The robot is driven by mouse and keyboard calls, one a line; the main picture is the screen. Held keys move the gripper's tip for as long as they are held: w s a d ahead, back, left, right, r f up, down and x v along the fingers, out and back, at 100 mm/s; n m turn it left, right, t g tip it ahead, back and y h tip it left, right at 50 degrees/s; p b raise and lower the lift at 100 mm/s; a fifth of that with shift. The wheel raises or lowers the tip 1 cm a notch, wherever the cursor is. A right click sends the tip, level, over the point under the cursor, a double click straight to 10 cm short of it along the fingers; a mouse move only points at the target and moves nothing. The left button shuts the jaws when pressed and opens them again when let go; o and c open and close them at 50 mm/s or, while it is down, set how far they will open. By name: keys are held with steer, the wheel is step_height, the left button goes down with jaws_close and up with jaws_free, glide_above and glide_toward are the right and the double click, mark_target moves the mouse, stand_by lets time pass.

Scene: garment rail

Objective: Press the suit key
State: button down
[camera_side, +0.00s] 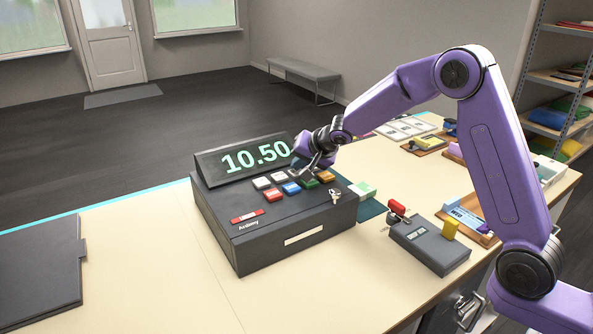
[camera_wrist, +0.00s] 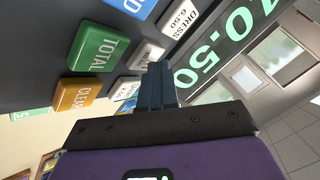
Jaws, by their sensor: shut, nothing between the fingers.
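The dark till (camera_side: 290,225) stands on the counter with white keys in its back row and coloured keys in front. In the wrist view, one white key reads DRESS 6.50 (camera_wrist: 180,18). Two more white keys, a middle one (camera_wrist: 144,55) and a lower one (camera_wrist: 127,86), are partly covered by my fingers; I cannot read SUIT on either. My gripper (camera_side: 316,172) is shut and empty, pointing down at the back row's right end; its fingertips (camera_wrist: 156,70) also show in the wrist view. Contact cannot be told. The display (camera_side: 257,156) reads 10.50.
The green TOTAL key (camera_wrist: 97,50) and orange CLEAR key (camera_wrist: 77,95) lie close by the white keys. Small keys on a ring (camera_side: 335,195) lie on the till's right side. A grey card terminal (camera_side: 430,245) stands to the right.

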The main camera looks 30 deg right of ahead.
steer(key=shift+r, duration=0.8)
steer(key=shift+r, duration=2.5)
steer(key=shift+s, duration=0.1)
steer(key=s+a+f+n+g+y, duration=0.15)
steer(key=s+n, duration=0.35)
steer(key=s, duration=0.6)
steer(key=s+a+n+g+h, duration=0.1)
steer(key=s+a+n+g, duration=0.2)
steer(key=s, duration=0.8)
steer(key=s+d+f+n+g, duration=0.1)
steer(key=s+d+n, duration=0.2)
steer(key=s, duration=0.6)
steer(key=s+d+f+n+g, duration=0.1)
steer(key=s+d+n, duration=0.3)
steer(key=s, duration=0.4)
steer(key=s+d+f+n+g+h, duration=0.1)
steer(key=s+d+f+n+g, duration=0.1)
steer(key=s+n, duration=0.3)
steer(key=s+d, duration=0.1)
steer(key=s, duration=0.3)
steer(key=shift+s+d, duration=0.3)
